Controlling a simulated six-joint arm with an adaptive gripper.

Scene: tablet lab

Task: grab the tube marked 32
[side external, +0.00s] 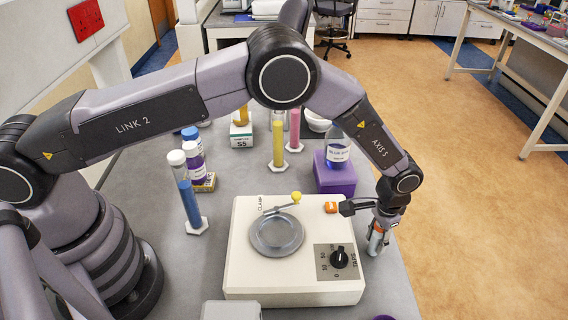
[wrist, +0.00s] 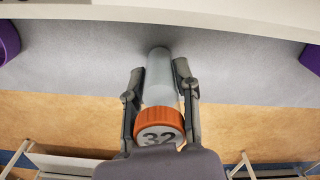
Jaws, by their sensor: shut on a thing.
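The tube marked 32 (wrist: 159,88) has a clear, pale body and an orange screw cap with a dark 32 on its top. In the wrist view, the fingers of my gripper (wrist: 160,76) lie along both sides of the tube, shut on it. In the side view, my gripper (side external: 379,232) points down just right of the white machine, and the tube (side external: 375,245) shows between the fingers. The gripper partly hides it there. I cannot tell whether its lower end touches the bench.
The white machine (side external: 240,273) has a round plate, a yellow-knobbed clamp and a dial. A blue-liquid bottle (side external: 338,151) stands on a purple block (side external: 334,178). Blue (side external: 190,204), yellow (side external: 278,135) and pink (side external: 294,129) columns stand on the bench. The bench's right edge is near my gripper.

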